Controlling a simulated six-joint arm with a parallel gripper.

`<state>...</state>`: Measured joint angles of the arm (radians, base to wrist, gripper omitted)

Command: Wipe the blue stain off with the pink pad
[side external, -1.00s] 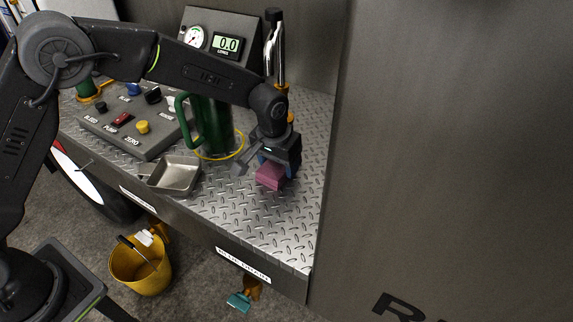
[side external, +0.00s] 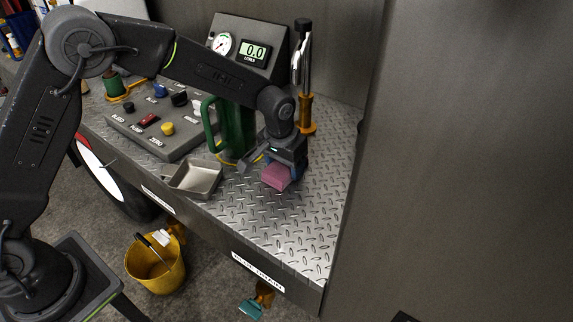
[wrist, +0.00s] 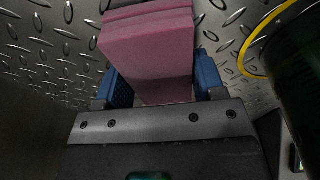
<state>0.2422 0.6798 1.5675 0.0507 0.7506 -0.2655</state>
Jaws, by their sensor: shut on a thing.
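The pink pad (side external: 276,176) is held by my gripper (side external: 281,172) low over the diamond-plate deck, near its middle. In the wrist view the pad (wrist: 148,50) sits between the two blue fingers of my gripper (wrist: 160,84), which are shut on it. I cannot tell whether the pad touches the plate. No blue stain shows in either view; the patch under the pad and gripper is hidden.
A green jug (side external: 236,130) stands just left of my gripper, with a yellow ring around its base. A metal tray (side external: 195,180) lies at the deck's front edge. A chrome and orange tap (side external: 303,80) stands behind. The deck (side external: 290,225) in front is clear.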

